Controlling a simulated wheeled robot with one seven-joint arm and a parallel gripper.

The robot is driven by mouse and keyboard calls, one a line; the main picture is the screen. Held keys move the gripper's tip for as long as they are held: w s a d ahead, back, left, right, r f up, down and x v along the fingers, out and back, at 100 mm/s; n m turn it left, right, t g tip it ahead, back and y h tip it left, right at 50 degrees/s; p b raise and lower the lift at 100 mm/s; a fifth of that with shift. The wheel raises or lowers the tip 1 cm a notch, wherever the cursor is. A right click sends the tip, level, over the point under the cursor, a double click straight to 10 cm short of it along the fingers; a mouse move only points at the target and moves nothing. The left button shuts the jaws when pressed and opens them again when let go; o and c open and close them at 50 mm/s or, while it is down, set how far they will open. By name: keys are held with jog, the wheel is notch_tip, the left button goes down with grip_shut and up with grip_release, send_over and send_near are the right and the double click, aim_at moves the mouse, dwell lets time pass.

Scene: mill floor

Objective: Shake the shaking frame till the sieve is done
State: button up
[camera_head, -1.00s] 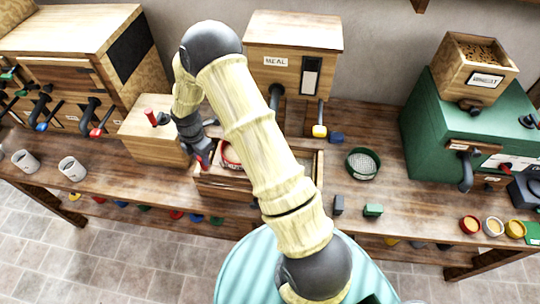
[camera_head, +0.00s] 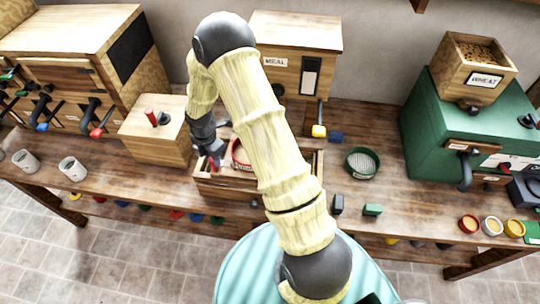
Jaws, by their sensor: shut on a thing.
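The shaking frame (camera_head: 240,191) is a low wooden box on the bench, left of centre. A round sieve with a red rim (camera_head: 236,153) sits in it, partly hidden behind my arm. My gripper (camera_head: 217,160) is at the left part of the frame, beside the sieve, shut on a part of the shaking frame. The fingertips are small and the exact grip point is hard to make out.
A wooden box with a red-topped handle (camera_head: 155,138) stands just left. The meal bin (camera_head: 292,55) stands behind. A green sieve (camera_head: 362,163) and small grey and green blocks (camera_head: 373,210) lie to the right. The green mill with its wheat hopper (camera_head: 470,125) stands far right.

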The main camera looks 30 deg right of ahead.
jog(key=w+a, duration=0.4)
jog(key=a, duration=0.2)
jog(key=shift+w+a, duration=0.15)
jog(key=shift+w, duration=0.2)
jog(key=shift+w+a, duration=0.5)
jog(key=shift+a, duration=0.2)
jog(key=o, duration=0.7)
jog(key=shift+c, duration=0.2)
jog(key=shift+o, duration=1.4)
jog(key=shift+a, duration=0.1)
jog(key=shift+s, duration=0.1)
